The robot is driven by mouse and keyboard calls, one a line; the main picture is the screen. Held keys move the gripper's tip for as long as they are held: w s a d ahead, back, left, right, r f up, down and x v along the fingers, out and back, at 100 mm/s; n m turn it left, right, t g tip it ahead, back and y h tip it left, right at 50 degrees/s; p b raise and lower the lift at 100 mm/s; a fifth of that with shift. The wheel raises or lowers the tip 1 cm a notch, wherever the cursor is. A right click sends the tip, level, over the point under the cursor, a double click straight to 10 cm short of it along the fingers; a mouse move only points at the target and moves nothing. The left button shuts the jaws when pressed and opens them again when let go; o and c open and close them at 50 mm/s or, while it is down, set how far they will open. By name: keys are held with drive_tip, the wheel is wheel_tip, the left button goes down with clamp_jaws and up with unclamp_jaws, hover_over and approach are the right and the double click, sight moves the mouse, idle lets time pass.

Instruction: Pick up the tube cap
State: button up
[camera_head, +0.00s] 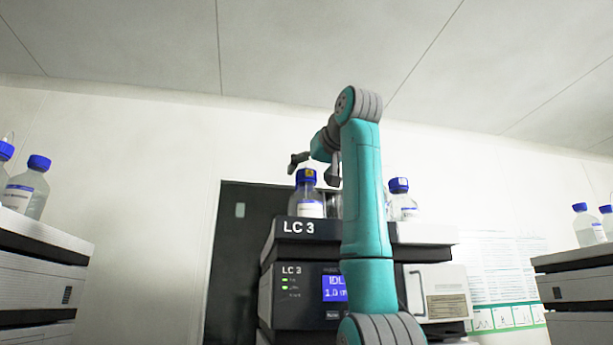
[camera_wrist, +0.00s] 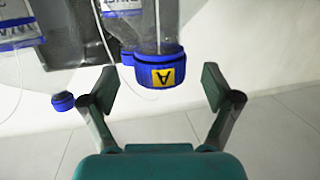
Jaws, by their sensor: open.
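A blue cap with a yellow label marked "A" (camera_wrist: 161,72) tops a clear bottle and lies between my gripper's fingertips, apart from both, in the wrist view. In the head view the blue cap (camera_head: 306,175) is on a clear bottle (camera_head: 309,202) standing on the LC 3 stack. My gripper (camera_wrist: 159,87) is open and empty, its two fingers on either side of the cap. In the head view my gripper (camera_head: 314,168) is over the bottle, partly hidden behind my arm. A thin line runs inside the bottle.
Another blue-capped bottle (camera_head: 403,206) stands to the right on the LC 3 stack (camera_head: 305,228); a small blue cap (camera_wrist: 63,101) is beside my left finger in the wrist view. Stacks with bottles stand at far left (camera_head: 30,245) and far right (camera_head: 580,262). Open air lies above.

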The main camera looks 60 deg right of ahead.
drive_tip(key=shift+x, duration=1.25)
drive_tip(key=c, duration=1.1)
drive_tip(key=shift+r, duration=0.1)
